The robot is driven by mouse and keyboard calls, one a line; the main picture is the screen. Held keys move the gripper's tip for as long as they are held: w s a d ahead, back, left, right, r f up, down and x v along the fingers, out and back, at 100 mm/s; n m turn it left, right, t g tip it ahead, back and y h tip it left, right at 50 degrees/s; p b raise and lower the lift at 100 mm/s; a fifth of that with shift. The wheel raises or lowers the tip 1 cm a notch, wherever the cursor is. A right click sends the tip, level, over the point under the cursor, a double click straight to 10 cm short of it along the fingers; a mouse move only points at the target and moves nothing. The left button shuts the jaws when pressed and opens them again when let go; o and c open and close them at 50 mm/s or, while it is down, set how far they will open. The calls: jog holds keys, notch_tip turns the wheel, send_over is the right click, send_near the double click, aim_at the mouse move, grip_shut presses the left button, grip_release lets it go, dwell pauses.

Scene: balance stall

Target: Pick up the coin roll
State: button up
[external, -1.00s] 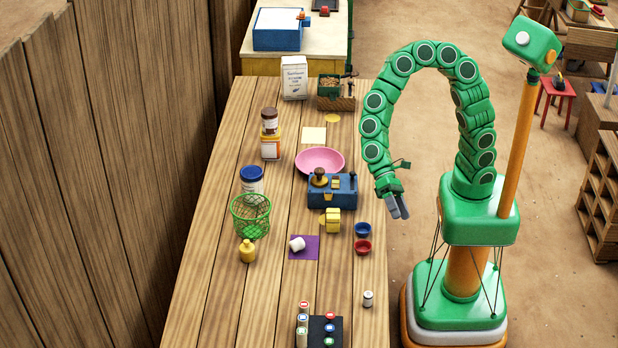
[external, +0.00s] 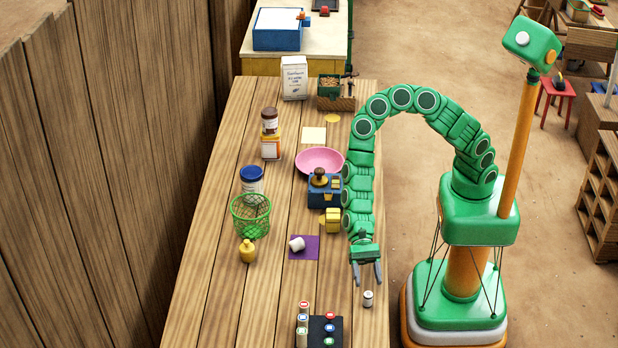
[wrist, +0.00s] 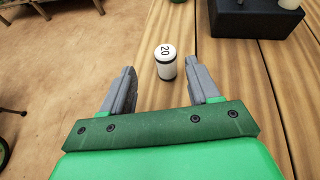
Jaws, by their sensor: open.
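The coin roll (external: 368,299) is a small white cylinder with a dark band, standing upright near the table's right edge. In the wrist view the coin roll (wrist: 165,62) shows "20" on its top, just beyond and between the fingertips. My gripper (external: 367,274) is open and points toward the coin roll from the far side. In the wrist view my gripper (wrist: 160,84) has its two grey fingers spread with nothing between them. A small gap seems to separate the fingertips from the roll.
A dark block (external: 316,336) with coloured-top cylinders stands at the front left of the roll. A white piece (external: 297,243) lies on a purple square (external: 311,248). A blue box (external: 322,198) and pink bowl (external: 320,159) stand farther back. Table around the roll is clear.

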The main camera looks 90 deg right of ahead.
aim_at(369, 303)
notch_tip(369, 303, down, 2)
jog(key=shift+w+a+f+m, duration=0.15)
jog(key=shift+m, duration=0.35)
jog(key=shift+x, duration=1.2)
jog(key=shift+r+x, duration=0.2)
jog(key=shift+x, duration=0.7)
jog(key=shift+r+x, duration=0.15)
jog(key=shift+x, duration=1.7)
jog(key=shift+w, duration=0.2)
grip_shut()
jog(key=shift+r, duration=0.1)
